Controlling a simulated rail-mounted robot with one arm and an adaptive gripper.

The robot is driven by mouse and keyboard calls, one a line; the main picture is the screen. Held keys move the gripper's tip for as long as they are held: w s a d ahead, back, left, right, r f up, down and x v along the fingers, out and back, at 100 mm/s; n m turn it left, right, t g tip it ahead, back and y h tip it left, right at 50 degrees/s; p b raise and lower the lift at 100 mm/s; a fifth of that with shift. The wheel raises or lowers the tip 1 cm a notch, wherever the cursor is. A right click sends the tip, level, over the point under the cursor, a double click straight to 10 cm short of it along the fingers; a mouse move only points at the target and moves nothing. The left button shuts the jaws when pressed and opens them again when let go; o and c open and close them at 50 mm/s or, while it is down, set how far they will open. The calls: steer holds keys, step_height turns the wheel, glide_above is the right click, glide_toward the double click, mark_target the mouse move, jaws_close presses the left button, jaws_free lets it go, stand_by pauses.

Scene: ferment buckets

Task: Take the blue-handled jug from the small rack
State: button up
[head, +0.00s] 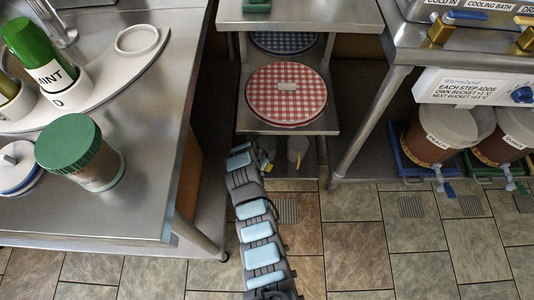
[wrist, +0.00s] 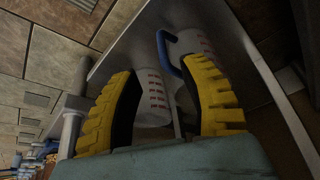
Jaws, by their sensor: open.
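The small rack (head: 328,118) stands at the top middle of the head view. On its low shelf, partly shaded, is a pale jug (head: 297,148) whose handle colour I cannot make out there. In the wrist view the blue-handled jug (wrist: 194,42) is whitish with red markings, and its blue handle (wrist: 163,52) faces left. A second whitish jug (wrist: 151,100) with red markings shows between my fingers. My gripper (wrist: 158,68) is open, its yellow fingers apart, short of the blue handle. In the head view my gripper (head: 267,160) is mostly hidden at the low shelf.
Above the low shelf, a red-checked round cover (head: 286,94) lies on the rack's middle shelf. A steel counter (head: 165,175) with a green-lidded jar (head: 78,150) is on the left. A bench leg (head: 368,125) and buckets (head: 440,137) are on the right. The tiled floor is open.

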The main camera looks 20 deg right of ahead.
mark_target(267, 154)
steer(key=b+x, duration=0.1)
steer(key=x, duration=0.2)
steer(key=shift+w+d+f, duration=0.1)
steer(key=shift+f, duration=0.1)
steer(key=shift+f, duration=0.1)
steer(key=shift+w+b+x, duration=0.15)
steer(key=shift+b+x, duration=0.5)
steer(key=shift+x, duration=0.4)
steer(key=shift+w+b+x, duration=0.1)
steer(key=shift+b+x, duration=0.55)
steer(key=shift+x, duration=0.35)
steer(key=shift+d+f, duration=0.3)
steer(key=shift+f, duration=0.05)
jaws_close()
